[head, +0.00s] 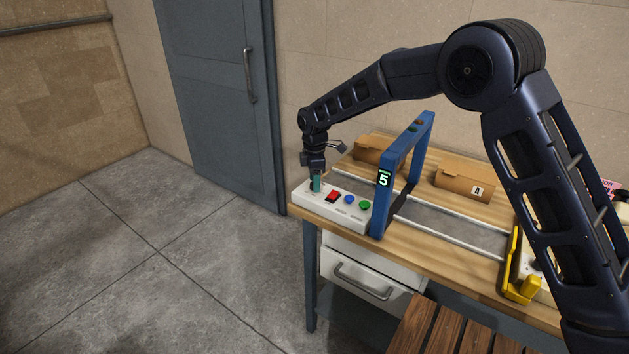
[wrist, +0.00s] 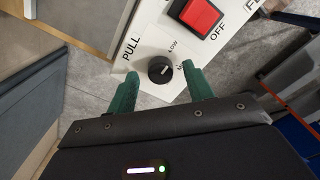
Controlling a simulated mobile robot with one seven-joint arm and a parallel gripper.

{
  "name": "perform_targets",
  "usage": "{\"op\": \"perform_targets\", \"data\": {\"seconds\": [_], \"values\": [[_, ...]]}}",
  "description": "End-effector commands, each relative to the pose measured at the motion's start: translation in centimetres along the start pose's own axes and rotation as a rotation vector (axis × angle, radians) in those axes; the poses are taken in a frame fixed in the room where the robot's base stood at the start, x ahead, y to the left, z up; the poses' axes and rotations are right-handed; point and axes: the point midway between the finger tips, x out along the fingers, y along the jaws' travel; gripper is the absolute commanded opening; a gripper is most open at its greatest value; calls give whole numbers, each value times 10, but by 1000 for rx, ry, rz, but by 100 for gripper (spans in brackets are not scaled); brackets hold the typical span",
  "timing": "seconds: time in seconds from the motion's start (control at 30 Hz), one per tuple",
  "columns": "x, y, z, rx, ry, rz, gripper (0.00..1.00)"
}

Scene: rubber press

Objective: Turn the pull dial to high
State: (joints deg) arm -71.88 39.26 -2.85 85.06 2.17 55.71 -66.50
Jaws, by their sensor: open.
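The pull dial (wrist: 161,70) is a small round black knob on the white control panel (head: 343,216), beside the printed word PULL. In the wrist view, LOW shows just above the dial and a label starting with M is partly covered by my right finger. No HIGH label is visible. A pale pointer mark shows on the knob, but its exact setting is hard to tell. My gripper (wrist: 160,70) is open, with one green finger on each side of the dial and visible gaps to the knob. In the head view my gripper (head: 316,184) points down over the panel's left end and hides the dial.
A red OFF switch (wrist: 202,14) sits next to the dial. Blue (head: 349,199) and green (head: 364,205) buttons lie farther right on the panel. A blue frame (head: 405,165) with a display reading 5 stands right of it. Open floor lies to the left.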

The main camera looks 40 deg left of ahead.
Motion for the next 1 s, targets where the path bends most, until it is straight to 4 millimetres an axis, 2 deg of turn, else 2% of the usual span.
{"op": "perform_targets", "data": {"seconds": [0.37,0.6,1.0], "values": [[5,0,0,-1,0,0,52],[5,0,0,-1,0,0,7],[5,0,0,67,0,0,7]]}}
